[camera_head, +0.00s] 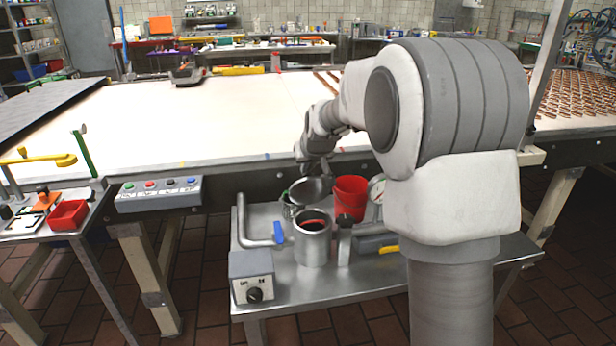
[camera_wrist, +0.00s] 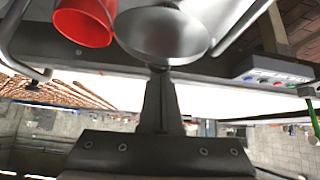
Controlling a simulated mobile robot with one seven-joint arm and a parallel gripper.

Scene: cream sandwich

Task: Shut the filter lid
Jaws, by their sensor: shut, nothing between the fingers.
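The filter (camera_head: 312,243) is a metal cylinder on the small steel table, with its top open and a red ring showing inside. The filter lid (camera_head: 311,190) is a round grey disc, standing raised and tilted just behind the filter's mouth. In the wrist view the lid (camera_wrist: 162,34) fills the top middle. My gripper (camera_head: 318,172) is behind and above the lid in the head view. In the wrist view my gripper (camera_wrist: 158,72) has its fingers together, empty, with the tips at the lid's edge; whether they touch cannot be told.
A red cup (camera_head: 350,198) stands close behind the filter and beside the lid; a gauge (camera_head: 376,189) is to its right. A pipe with a blue handle (camera_head: 279,233) is at left, a control box (camera_head: 252,277) in front. The conveyor edge (camera_head: 240,166) runs behind.

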